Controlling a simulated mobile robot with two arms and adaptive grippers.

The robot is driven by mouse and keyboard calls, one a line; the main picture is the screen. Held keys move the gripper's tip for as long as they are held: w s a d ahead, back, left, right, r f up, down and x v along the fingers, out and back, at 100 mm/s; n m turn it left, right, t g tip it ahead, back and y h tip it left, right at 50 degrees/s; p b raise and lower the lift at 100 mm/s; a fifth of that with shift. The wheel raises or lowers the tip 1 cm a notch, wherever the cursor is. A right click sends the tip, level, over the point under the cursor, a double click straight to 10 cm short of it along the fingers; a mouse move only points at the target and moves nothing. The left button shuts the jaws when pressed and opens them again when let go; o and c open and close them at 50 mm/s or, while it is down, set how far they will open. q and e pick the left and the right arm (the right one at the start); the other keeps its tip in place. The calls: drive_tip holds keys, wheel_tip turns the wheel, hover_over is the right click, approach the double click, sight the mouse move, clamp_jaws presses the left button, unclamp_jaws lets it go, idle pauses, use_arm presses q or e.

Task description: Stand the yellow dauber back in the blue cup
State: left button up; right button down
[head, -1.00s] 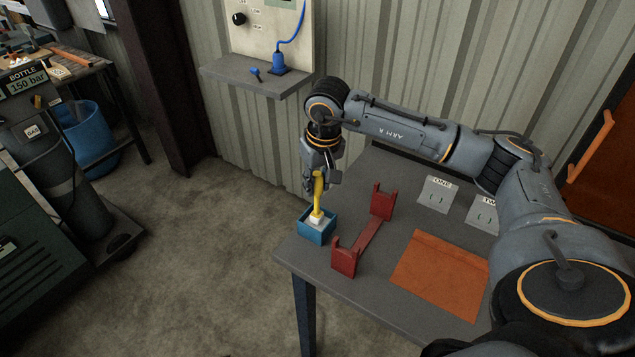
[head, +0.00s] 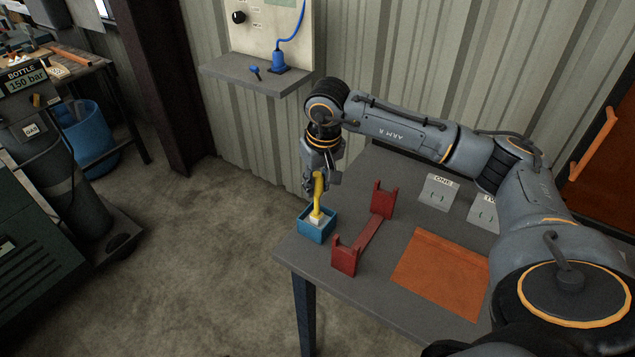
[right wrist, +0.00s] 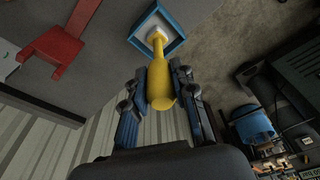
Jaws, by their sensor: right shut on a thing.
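The yellow dauber (head: 318,194) has a yellow handle and a whitish head. It stands near upright with its head down inside the blue cup (head: 305,234), a square open box at the table's left corner. Whether the head touches the cup's floor cannot be told. My right gripper (head: 320,183) is above the cup, shut on the dauber's handle. In the right wrist view the gripper (right wrist: 160,85) has a finger on each side of the dauber (right wrist: 160,75), and the cup (right wrist: 178,45) lies beyond. My left gripper is not in view.
A red cradle (head: 345,257) stands on the grey table (head: 375,280) just right of the cup. An orange mat (head: 442,272) and two labelled plates (head: 438,193) lie farther right. The corrugated wall and a shelf (head: 258,78) are behind.

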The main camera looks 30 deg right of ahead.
drive_tip(key=shift+f, duration=0.15)
drive_tip(key=c, duration=0.5)
unclamp_jaws()
drive_tip(key=shift+r+p, duration=2.35)
drive_tip(key=shift+r, duration=2.25)
